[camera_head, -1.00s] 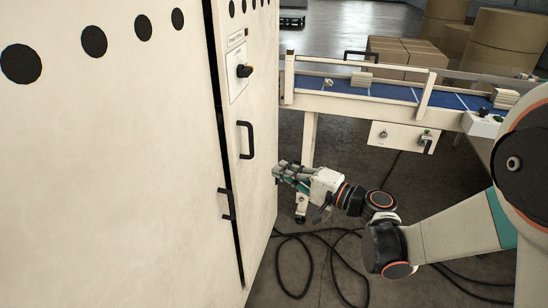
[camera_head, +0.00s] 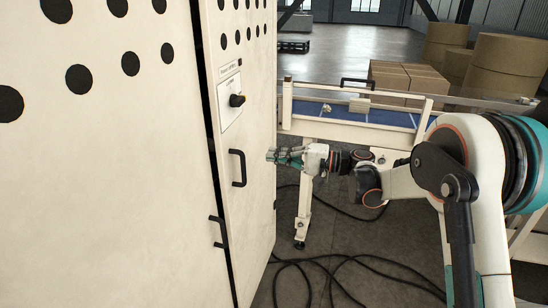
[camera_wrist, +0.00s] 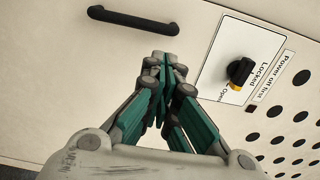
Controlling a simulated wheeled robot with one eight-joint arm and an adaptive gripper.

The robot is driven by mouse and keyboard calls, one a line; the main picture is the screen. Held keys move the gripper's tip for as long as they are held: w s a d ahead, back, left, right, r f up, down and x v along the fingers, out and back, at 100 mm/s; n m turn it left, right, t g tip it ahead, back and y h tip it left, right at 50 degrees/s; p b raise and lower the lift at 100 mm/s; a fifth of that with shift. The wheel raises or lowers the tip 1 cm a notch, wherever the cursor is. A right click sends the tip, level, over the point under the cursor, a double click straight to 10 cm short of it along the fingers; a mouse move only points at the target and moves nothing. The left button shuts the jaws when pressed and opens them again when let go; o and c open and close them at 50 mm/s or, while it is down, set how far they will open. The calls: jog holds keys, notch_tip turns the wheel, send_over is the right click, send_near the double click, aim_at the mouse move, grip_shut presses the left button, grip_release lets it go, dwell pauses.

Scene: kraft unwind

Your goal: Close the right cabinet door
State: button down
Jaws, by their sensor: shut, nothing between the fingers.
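The right cabinet door (camera_head: 253,120) is a tall cream panel with black holes, a black handle (camera_head: 238,168) and a rotary switch (camera_head: 237,100). A dark gap runs between it and the left door (camera_head: 110,180), so it looks slightly ajar. My gripper (camera_head: 269,156) is shut and empty at the right door's right edge, right of the handle at about its height. In the wrist view the shut fingertips (camera_wrist: 166,62) point at the door face, between the handle (camera_wrist: 133,20) and the switch (camera_wrist: 240,72). I cannot tell whether they touch it.
The left door's handle (camera_head: 217,232) is by the gap. A conveyor (camera_head: 352,115) with a blue belt stands behind my arm to the right. Black cables (camera_head: 340,263) lie on the floor. Cardboard boxes (camera_head: 403,85) and large rolls (camera_head: 497,62) stand farther back.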

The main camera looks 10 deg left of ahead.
aim_at(230, 148)
jog(key=a+b, duration=0.2)
jog(key=a, duration=0.8)
jog(key=shift+w+a, duration=0.1)
jog(key=shift+a, duration=0.1)
jog(key=a, duration=0.3)
jog(key=shift+a, duration=0.35)
jog(key=shift+a+r, duration=0.15)
jog(key=shift+a, duration=0.05)
jog(key=shift+r, duration=0.1)
